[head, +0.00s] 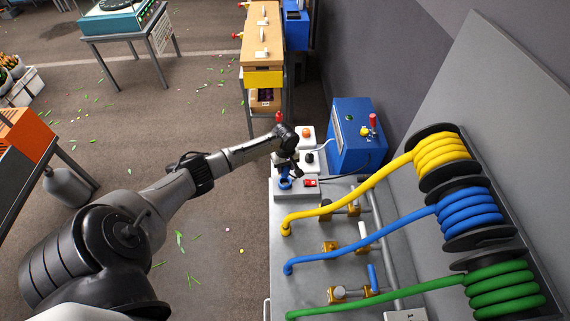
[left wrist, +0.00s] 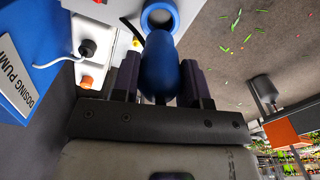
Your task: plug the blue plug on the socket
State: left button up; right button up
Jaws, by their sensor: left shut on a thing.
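The blue plug (left wrist: 160,66) is a rounded blue body between the two dark fingers of my left gripper (left wrist: 160,82), which is shut on it. In the left wrist view the blue ring-shaped socket (left wrist: 146,17) is just beyond the plug's tip, and its dark opening still shows. The plug's tip overlaps the near rim in the picture; I cannot tell whether they touch. In the head view my left gripper (head: 287,170) is over the socket's grey box (head: 294,189) at the bench's far end, and largely hides the plug. My right gripper is not in view.
A red switch (head: 310,182) is beside the socket. A blue dosing pump box (head: 343,150) stands behind, with a white unit (head: 308,141) near it. Yellow (head: 375,180), blue (head: 390,225) and green (head: 400,295) hoses cross the metal bench (head: 290,240).

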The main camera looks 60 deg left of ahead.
aim_at(285, 176)
pick_arm(q)
jog(key=shift+f+b, duration=0.55)
jog(key=shift+f, duration=1.2)
jog(key=shift+f, duration=0.35)
dwell(0.4)
jog(key=shift+f+b, duration=0.3)
jog(key=shift+f, duration=0.5)
jog(key=shift+f, duration=0.45)
jog(key=o, duration=1)
jog(key=shift+r, duration=0.15)
